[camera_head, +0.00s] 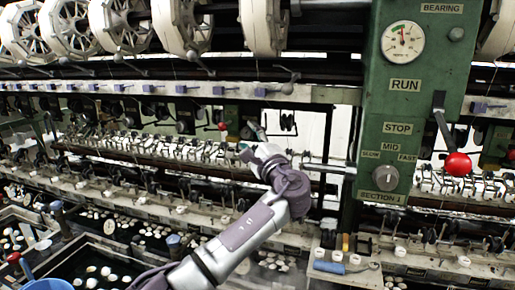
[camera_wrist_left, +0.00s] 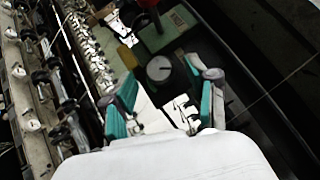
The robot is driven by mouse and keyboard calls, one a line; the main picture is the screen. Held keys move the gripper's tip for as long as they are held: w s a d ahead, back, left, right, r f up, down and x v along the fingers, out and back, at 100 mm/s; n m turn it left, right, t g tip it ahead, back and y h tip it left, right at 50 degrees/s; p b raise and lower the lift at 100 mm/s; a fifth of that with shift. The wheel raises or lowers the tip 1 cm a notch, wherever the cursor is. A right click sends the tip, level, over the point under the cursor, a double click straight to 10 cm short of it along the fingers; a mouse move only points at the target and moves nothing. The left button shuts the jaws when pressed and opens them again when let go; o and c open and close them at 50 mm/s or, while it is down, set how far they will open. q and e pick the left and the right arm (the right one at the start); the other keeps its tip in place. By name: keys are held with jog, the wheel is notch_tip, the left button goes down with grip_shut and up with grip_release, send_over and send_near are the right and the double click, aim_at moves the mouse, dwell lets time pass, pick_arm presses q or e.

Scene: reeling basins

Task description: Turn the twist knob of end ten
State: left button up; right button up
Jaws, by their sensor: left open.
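My left gripper (camera_head: 254,147) reaches in over the reeling machine in the head view, its fingers small and partly hidden by the wrist. In the left wrist view my left gripper (camera_wrist_left: 164,98) is open, its teal-padded fingers spread with nothing between the pads. A round grey knob-like part (camera_wrist_left: 159,68) lies beyond the fingertips, between their lines and apart from both. I cannot tell whether it is the twist knob of end ten; no number for it is readable. My right gripper is not in view.
A green control post (camera_head: 407,130) with a gauge, a grey selector knob (camera_head: 386,178) and a red-ball lever (camera_head: 458,163) stands at right. Reeling wheels (camera_head: 120,25) line the top. Basins with white cocoons (camera_head: 110,227) lie at lower left.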

pick_arm(q)
jog(key=v, duration=1.1)
jog(key=shift+s, duration=0.15)
jog(key=shift+d+f, duration=0.1)
jog(key=shift+f, duration=0.05)
